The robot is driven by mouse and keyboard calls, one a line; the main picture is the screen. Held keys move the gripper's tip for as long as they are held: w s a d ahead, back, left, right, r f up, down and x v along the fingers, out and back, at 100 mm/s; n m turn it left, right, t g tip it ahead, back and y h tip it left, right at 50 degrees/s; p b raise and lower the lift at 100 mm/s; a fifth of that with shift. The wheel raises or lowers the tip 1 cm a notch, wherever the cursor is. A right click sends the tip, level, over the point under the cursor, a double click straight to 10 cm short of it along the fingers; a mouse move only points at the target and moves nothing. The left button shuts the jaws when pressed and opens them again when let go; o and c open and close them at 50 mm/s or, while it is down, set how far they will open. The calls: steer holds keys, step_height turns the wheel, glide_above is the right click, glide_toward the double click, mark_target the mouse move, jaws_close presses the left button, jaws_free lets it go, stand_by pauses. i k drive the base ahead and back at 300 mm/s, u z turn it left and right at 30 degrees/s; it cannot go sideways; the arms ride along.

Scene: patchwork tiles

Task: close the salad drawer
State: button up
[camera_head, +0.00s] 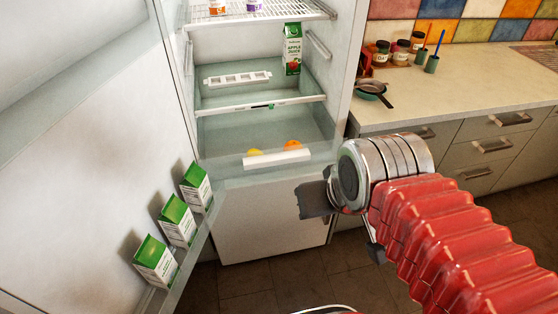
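The salad drawer (225,150) is the clear bin low in the open fridge, with a white handle (277,157) on its front. It appears pulled out past the shelf above it, though its clear walls make the distance hard to judge. A yellow fruit (255,152) and an orange fruit (292,145) show behind the handle, inside the drawer. My gripper (315,199) is in front of the fridge, below and right of the handle, and looks apart from it. Its dark fingers are partly hidden by my silver wrist, so I cannot see whether they are open.
The fridge door (90,130) stands open at the left, with several green and white cartons (178,221) in its rack. An apple juice carton (292,50) and a white tray (238,79) are on the shelf above. A counter (465,85) stands at the right. Dark floor lies below.

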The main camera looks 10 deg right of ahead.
mark_target(269, 159)
steer(key=i, duration=0.85)
steer(key=u, duration=0.05)
